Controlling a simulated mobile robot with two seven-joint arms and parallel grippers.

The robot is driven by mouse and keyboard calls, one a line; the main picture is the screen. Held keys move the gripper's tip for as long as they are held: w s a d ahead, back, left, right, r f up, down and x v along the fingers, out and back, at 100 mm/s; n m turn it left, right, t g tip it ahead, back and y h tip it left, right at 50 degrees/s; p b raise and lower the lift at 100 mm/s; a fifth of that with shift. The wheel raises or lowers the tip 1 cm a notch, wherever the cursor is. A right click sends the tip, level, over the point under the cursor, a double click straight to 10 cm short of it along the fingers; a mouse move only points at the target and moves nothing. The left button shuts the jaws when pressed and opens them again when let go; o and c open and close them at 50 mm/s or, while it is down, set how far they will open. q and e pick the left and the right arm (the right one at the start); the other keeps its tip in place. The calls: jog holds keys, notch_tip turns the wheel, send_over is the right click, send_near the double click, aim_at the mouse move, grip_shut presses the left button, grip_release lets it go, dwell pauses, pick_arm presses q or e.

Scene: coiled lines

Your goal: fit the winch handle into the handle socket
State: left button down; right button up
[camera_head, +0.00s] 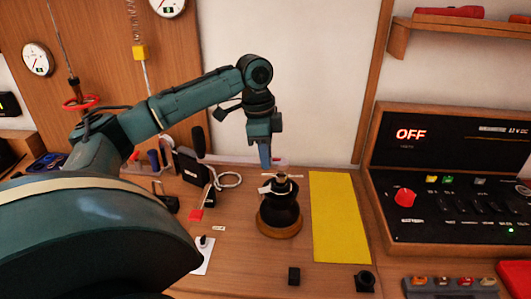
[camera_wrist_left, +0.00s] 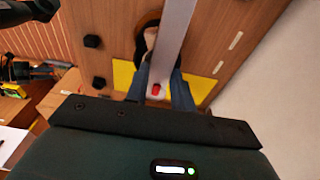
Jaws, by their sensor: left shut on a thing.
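The winch (camera_head: 280,212) is a dark drum on a round wooden base, upright on the bench. Its top, with the handle socket (camera_head: 282,179), sits just below my left gripper (camera_head: 265,164). The gripper is shut on the winch handle (camera_head: 240,160), a pale grey bar with a dark upright grip (camera_head: 198,140) at its left end. In the left wrist view the handle (camera_wrist_left: 174,35) runs up between the blue fingers (camera_wrist_left: 162,92), with a red spot near the held end. It partly hides the winch (camera_wrist_left: 150,38). Whether handle and socket touch is unclear. My right gripper is out of view.
A yellow mat (camera_head: 338,215) lies right of the winch, beside a black control panel (camera_head: 445,185) reading OFF. Small black blocks (camera_head: 294,276) (camera_head: 365,280) stand in front. A pale ring (camera_head: 229,180) and a red piece (camera_head: 196,215) lie to the left.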

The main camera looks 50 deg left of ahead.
pick_arm(q)
jog(key=shift+f, duration=0.1)
jog(key=shift+f+b, duration=0.4)
jog(key=shift+f, duration=0.7)
jog(key=shift+f, duration=0.15)
jog(key=c, duration=0.8)
grip_release()
jog(key=shift+r+p, duration=0.4)
jog(key=shift+r, duration=2.15)
